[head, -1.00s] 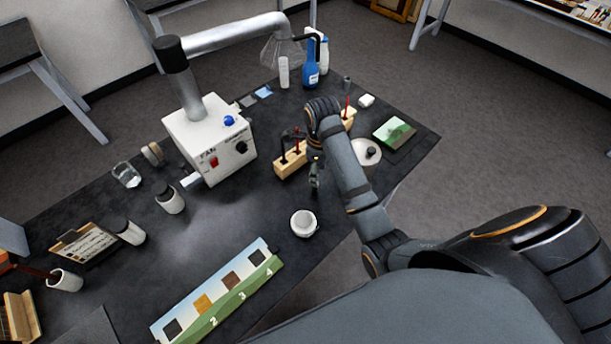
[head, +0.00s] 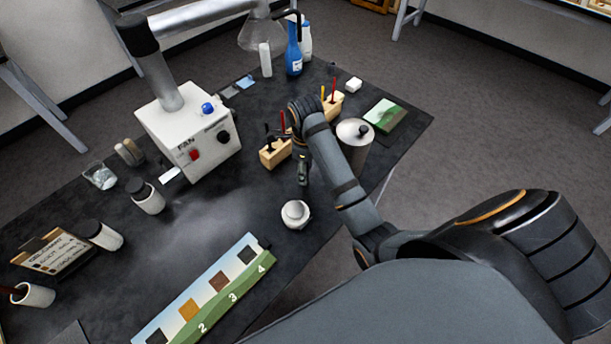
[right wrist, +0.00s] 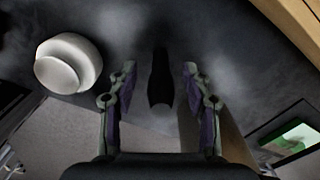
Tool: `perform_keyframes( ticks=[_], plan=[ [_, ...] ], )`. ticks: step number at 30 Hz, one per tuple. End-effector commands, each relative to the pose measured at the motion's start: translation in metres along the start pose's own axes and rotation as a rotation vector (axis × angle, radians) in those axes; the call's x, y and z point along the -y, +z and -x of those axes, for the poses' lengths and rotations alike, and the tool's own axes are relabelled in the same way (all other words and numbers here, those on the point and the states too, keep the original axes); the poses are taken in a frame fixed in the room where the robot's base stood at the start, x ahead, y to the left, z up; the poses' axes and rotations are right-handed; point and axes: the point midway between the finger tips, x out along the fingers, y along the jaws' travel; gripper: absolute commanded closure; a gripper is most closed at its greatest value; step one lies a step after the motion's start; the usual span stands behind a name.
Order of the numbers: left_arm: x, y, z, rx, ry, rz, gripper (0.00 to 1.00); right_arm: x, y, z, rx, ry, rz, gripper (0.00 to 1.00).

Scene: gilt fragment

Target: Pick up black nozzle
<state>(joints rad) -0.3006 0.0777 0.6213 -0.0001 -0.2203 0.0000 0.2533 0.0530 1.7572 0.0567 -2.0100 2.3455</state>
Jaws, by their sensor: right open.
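A slim black piece, which looks like the black nozzle (right wrist: 160,78), shows in the right wrist view, centred between the fingertips and a little ahead of them. My right gripper (right wrist: 160,85) is open, with one finger on each side of it and gaps on both sides. In the head view my right gripper (head: 303,175) is low over the dark table, in front of the wooden rack (head: 275,155). I cannot make out the nozzle there, and I cannot tell its exact height. My left gripper is not in view.
A round white pot (head: 296,214) stands close in front of the right gripper; it also shows in the right wrist view (right wrist: 68,63). A metal canister (head: 353,134) stands behind my forearm. A white fan box (head: 190,130) is to the left. The numbered strip (head: 205,300) lies in front.

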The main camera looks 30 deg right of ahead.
Motion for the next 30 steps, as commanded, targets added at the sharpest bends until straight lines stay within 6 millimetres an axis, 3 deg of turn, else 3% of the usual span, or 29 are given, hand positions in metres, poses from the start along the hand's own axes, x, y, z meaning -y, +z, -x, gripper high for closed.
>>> perform_keyframes(
  ticks=[1,2,3,6,12,23,30],
  plan=[
    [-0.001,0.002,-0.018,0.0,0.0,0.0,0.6,0.0,0.0,-0.019,0.0,0.0,0.0,0.51],
    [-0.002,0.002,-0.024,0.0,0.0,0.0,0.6,0.0,0.001,-0.024,0.0,0.0,0.0,0.51],
    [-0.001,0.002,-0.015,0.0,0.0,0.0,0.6,0.0,0.0,-0.024,-0.002,0.002,0.0,0.51],
    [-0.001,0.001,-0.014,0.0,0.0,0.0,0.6,0.0,0.0,-0.033,-0.001,0.002,0.0,0.51],
    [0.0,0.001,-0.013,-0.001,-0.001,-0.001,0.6,0.0,0.0,-0.034,0.0,0.0,0.0,0.52],
    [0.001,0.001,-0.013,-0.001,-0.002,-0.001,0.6,0.0,0.0,-0.034,0.0,0.0,-0.001,1.0],
    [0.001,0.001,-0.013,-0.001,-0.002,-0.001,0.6,0.0,0.0,-0.033,0.0,0.0,0.0,1.0]
  ],
)
